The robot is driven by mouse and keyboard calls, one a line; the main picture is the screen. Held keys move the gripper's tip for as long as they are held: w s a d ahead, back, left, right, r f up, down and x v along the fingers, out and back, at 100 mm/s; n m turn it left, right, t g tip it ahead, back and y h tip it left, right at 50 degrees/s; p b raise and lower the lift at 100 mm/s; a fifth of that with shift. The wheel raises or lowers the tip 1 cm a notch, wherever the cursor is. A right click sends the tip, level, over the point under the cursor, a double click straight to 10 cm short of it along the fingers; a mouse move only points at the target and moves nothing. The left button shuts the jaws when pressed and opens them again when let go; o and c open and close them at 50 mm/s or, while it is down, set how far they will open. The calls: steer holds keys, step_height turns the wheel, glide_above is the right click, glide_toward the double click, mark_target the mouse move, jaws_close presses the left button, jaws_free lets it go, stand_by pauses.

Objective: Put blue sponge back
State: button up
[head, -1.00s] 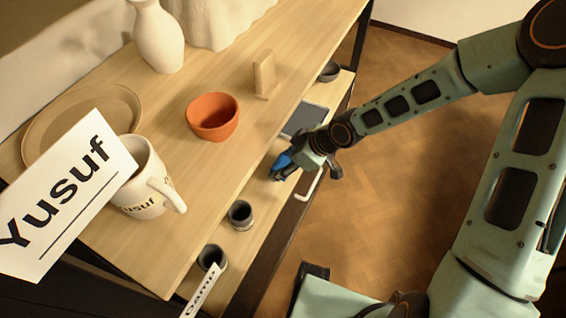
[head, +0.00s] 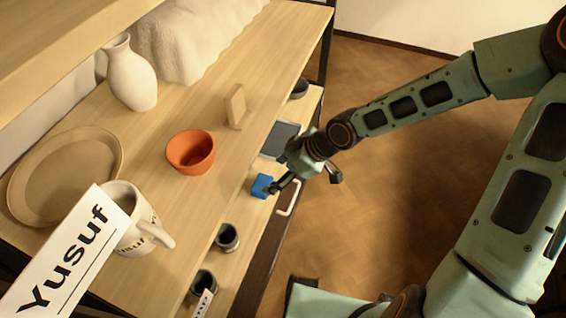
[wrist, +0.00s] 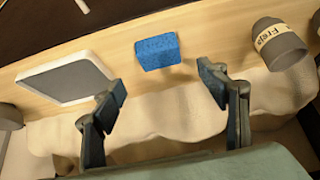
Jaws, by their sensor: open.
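The blue sponge (head: 262,186) lies on the lower shelf near its front edge. In the wrist view the sponge (wrist: 157,52) sits on the pale wood beyond and between my open fingers, apart from both. My gripper (head: 306,185) is at the shelf's front edge, just right of the sponge in the head view. In the wrist view my gripper (wrist: 162,95) has its two fingers spread wide, with nothing between the tips.
A grey tablet-like slab with a pale frame (wrist: 66,79) lies beside the sponge; a grey cup labelled Freja (wrist: 278,45) is on the other side. Dark cups (head: 228,238) stand along the lower shelf (head: 250,220). The upper shelf holds an orange bowl (head: 190,152) and a Yusuf mug (head: 135,220).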

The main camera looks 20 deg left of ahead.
steer(key=p+v, duration=0.1)
steer(key=v, duration=0.2)
steer(key=shift+d+r, duration=0.15)
steer(key=shift+r, duration=0.05)
stand_by(0.4)
